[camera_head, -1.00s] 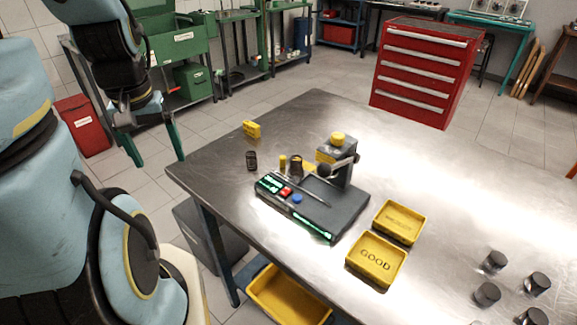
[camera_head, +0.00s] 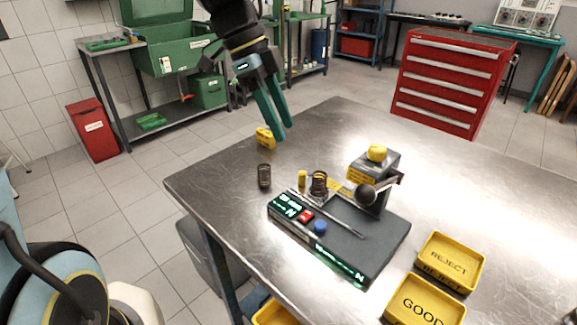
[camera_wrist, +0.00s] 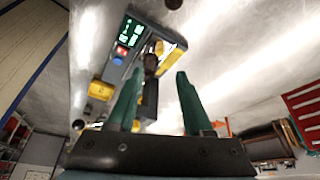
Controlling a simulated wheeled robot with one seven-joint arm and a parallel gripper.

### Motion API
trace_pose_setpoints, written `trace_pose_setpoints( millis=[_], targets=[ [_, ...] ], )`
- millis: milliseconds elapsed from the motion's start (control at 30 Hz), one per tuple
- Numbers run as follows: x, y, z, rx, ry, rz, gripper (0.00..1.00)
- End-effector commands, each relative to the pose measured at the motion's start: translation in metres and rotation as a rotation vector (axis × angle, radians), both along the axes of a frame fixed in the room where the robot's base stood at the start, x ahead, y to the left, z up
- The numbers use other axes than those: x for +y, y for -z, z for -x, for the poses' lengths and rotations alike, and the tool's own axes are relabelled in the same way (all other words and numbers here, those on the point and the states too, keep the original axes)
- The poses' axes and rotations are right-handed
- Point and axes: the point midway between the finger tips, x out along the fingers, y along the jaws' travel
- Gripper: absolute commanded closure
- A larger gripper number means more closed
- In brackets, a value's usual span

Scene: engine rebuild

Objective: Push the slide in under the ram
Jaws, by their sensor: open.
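The tester (camera_head: 345,235) is a dark base with green displays, a red button and a blue button, standing on the metal table. Its ram head (camera_head: 374,166), with a yellow cap, is at the back right, and a black ball knob (camera_head: 365,195) on a lever shows in front of it. A dark coil spring (camera_head: 318,184) stands left of the head, beside a yellow plate (camera_head: 341,188), apparently on the slide; the slide's edges are hard to make out. My gripper (camera_head: 282,131) is open and empty, above the table's far left part, away from the tester. The tester also shows in the wrist view (camera_wrist: 118,62).
A yellow block (camera_head: 265,138) lies close to my fingertips.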

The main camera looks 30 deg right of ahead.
Motion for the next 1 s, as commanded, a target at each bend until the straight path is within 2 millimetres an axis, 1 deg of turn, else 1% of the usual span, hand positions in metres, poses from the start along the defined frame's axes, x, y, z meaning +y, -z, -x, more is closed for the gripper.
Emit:
trace_pose_setpoints(
  millis=[167, 400, 600, 800, 1000],
  targets=[
    [-0.005, 0.019, 0.007, 0.004, 0.003, -0.003, 0.49],
    [-0.016, 0.061, 0.02, 0.005, 0.002, -0.004, 0.49],
    [-0.023, 0.087, 0.028, 0.003, 0.0, -0.003, 0.49],
    [-0.025, 0.097, 0.03, 0.001, -0.002, -0.003, 0.49],
    [-0.026, 0.098, 0.03, 0.0, -0.003, -0.002, 0.49]
  ],
)
